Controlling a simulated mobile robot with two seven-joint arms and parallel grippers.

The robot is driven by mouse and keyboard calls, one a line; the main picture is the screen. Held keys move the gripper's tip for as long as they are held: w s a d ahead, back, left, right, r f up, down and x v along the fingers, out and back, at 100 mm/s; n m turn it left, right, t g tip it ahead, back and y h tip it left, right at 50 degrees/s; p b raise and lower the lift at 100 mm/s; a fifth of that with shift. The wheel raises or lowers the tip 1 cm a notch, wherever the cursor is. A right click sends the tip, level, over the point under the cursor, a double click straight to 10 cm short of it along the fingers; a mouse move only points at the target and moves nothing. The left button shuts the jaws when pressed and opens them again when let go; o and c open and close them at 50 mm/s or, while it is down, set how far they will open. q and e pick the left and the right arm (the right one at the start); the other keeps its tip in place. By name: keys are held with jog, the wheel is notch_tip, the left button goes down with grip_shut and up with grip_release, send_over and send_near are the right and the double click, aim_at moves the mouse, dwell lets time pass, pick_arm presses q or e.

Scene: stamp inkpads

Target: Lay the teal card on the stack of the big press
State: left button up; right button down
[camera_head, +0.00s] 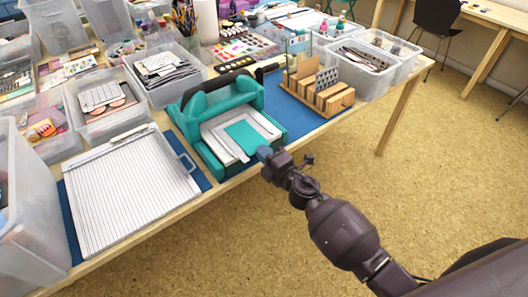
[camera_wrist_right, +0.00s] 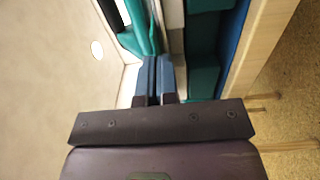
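The big press (camera_head: 212,101) is teal with a dark handle and stands open at the table's front edge. White and grey layers of its stack (camera_head: 215,133) show inside it. The teal card (camera_head: 243,137) is over this stack, its right corner toward my right gripper (camera_head: 264,153). My right gripper looks shut on the card's edge. I cannot tell whether the card touches the stack. My left gripper is not in view.
A white grooved board (camera_head: 125,190) lies left of the press. A wooden rack (camera_head: 318,88) stands right of it on a blue mat (camera_head: 285,112). Clear bins (camera_head: 168,72) crowd behind. The floor in front of the table is clear.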

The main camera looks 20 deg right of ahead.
jog(key=c, duration=1.8)
grip_release()
jog(key=shift+f, duration=0.15)
jog(key=shift+c, duration=0.2)
jog(key=o, duration=0.5)
jog(key=shift+o, duration=0.2)
jog(key=shift+v, duration=2.5)
jog(key=v, duration=1)
jog(key=shift+s, duration=0.4)
jog(key=shift+d, duration=0.2)
